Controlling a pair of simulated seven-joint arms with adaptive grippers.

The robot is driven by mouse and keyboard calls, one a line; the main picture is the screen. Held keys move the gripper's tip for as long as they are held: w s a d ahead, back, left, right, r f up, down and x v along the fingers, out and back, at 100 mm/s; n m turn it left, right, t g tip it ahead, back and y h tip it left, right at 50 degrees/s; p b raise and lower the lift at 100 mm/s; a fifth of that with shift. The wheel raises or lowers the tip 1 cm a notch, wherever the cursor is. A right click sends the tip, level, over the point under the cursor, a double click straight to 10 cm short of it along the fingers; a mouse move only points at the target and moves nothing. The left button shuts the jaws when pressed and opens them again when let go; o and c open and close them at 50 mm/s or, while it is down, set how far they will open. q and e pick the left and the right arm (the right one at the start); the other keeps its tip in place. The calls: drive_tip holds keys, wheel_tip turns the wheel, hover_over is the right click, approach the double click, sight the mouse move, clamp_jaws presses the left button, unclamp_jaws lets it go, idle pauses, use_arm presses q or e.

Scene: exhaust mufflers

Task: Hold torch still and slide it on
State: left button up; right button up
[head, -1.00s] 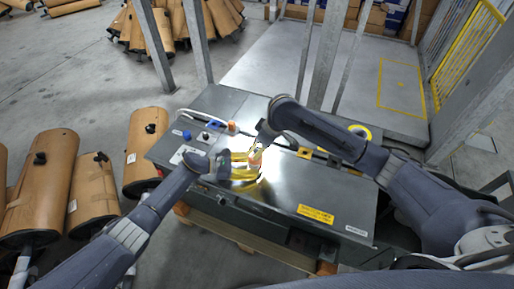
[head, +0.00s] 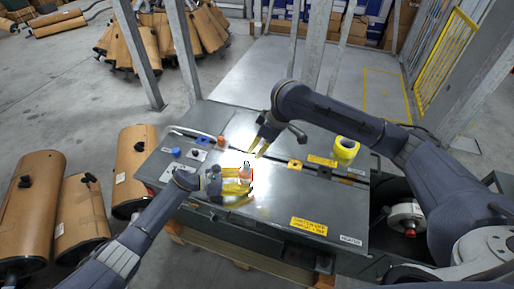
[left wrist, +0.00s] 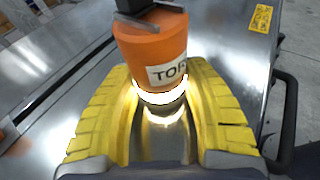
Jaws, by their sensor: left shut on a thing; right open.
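The torch (left wrist: 158,45) is an orange cylinder with a partly readable "TOR" label, a dark piece across its top and a bright glowing ring at its lower end. My left gripper (left wrist: 160,100) has yellow fingers on both sides of the torch and is shut on it. In the head view the torch (head: 246,171) shows small and upright at the tips of my left gripper (head: 243,183), low over the metal bench top.
The grey bench (head: 285,190) has warning labels. A yellow ring-shaped roll (head: 345,149) stands at its right rear. An orange piece (head: 221,141) and a blue knob (head: 175,152) sit at the left rear.

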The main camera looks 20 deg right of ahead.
idle(0.3)
use_arm(q)
drive_tip(key=o, duration=1)
drive_tip(key=shift+c, duration=0.2)
